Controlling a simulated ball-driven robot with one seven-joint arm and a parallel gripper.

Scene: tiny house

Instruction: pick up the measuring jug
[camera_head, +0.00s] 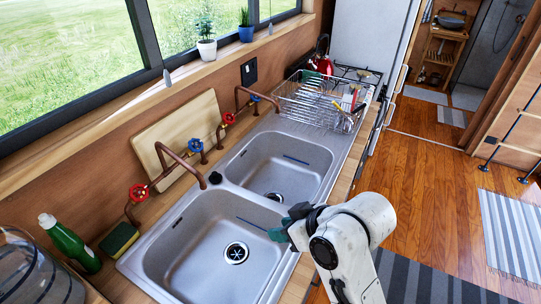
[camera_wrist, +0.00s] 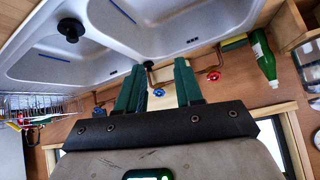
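A clear glass vessel (camera_head: 38,278) stands at the bottom left corner of the head view, partly cut off by the frame; it may be the measuring jug, but I cannot tell for sure. No jug is clear in the wrist view. My gripper (camera_head: 283,229) is over the right edge of the near sink basin in the head view, well to the right of the vessel. In the wrist view my gripper (camera_wrist: 160,66) has its two green fingers apart with nothing between them.
The double sink (camera_head: 208,240) has copper taps with red and blue handles behind it. A green bottle (camera_head: 72,246) and a sponge (camera_head: 119,239) stand left of it. A dish rack (camera_head: 318,101) is at the far end. The wood floor at right is mostly open.

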